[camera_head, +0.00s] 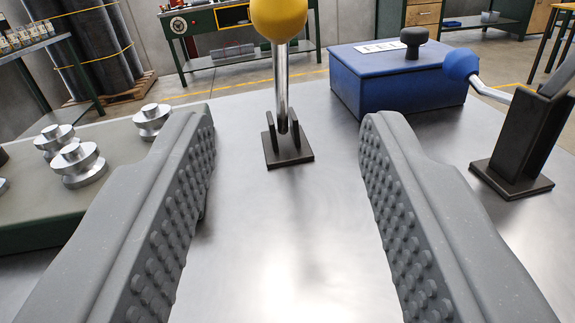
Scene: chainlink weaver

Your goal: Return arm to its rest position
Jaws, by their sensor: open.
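My gripper (287,125) is open. Its two grey fingers with studded inner pads reach forward from the bottom left and bottom right, and the space between the pads is empty. Ahead of the fingertips, a lever with a yellow ball knob (279,16) stands upright on a dark bracket (288,157) fixed to the metal table (290,230). The fingers do not touch the lever. The top of the knob is cut off by the picture edge.
A blue box (395,78) with a dark knob stands at the back right. Right of it is a blue-knobbed lever (461,64), leaning left on a dark bracket (515,165). Several metal spools (78,163) sit on a green-sided platform (30,225) at the left. The middle tabletop is clear.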

